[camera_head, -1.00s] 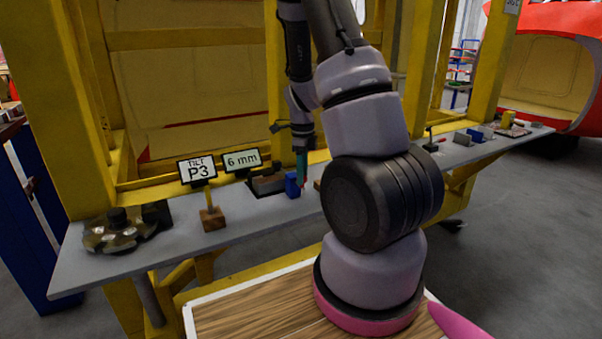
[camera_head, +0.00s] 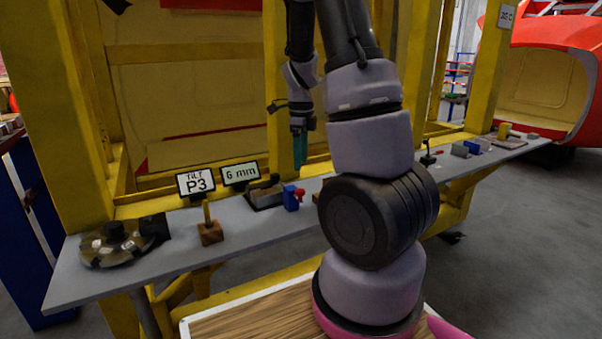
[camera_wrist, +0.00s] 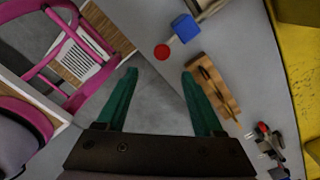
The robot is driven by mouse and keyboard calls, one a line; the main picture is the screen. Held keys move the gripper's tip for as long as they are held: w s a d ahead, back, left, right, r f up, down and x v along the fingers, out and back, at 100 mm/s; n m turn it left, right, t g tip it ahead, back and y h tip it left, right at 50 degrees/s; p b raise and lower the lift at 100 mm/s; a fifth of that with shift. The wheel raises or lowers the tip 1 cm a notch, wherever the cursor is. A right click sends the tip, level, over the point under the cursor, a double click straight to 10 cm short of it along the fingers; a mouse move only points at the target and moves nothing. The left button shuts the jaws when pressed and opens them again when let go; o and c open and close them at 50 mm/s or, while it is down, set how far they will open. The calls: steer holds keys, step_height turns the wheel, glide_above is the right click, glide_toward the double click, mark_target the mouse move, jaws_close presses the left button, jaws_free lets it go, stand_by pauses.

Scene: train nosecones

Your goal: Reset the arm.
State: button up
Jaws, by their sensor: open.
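My arm rises from its pink-ringed base in the head view and bends down towards the grey workbench (camera_head: 255,225). My gripper (camera_head: 300,160) hangs above the bench, with teal fingers pointing down. In the wrist view my gripper (camera_wrist: 158,75) shows two teal fingers spread apart with nothing between them. A blue block with a red knob (camera_head: 292,197) stands on the bench below and apart from the fingers. The blue block (camera_wrist: 185,27) and its round red end also show in the wrist view, beyond the fingertips.
A wooden piece (camera_wrist: 217,88) lies beside the right finger in the wrist view. Yellow frame posts (camera_head: 280,110) rise behind the bench. A red nosecone (camera_head: 550,75) stands at right.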

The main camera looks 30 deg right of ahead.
steer(key=shift+r, duration=0.65)
steer(key=s+a+r+n+t+y, duration=0.1)
steer(key=s+a+r+n+t, duration=0.2)
steer(key=s+a+r+n, duration=0.3)
steer(key=s+a+r+n+t+y, duration=0.1)
steer(key=s+a+r+n+t, duration=0.3)
steer(key=s+a+r+n, duration=0.3)
steer(key=s+r+n, duration=0.4)
steer(key=r+n, duration=0.3)
steer(key=n, duration=0.2)
steer(key=shift+a+r+n, duration=0.25)
steer(key=shift+r+n, duration=0.05)
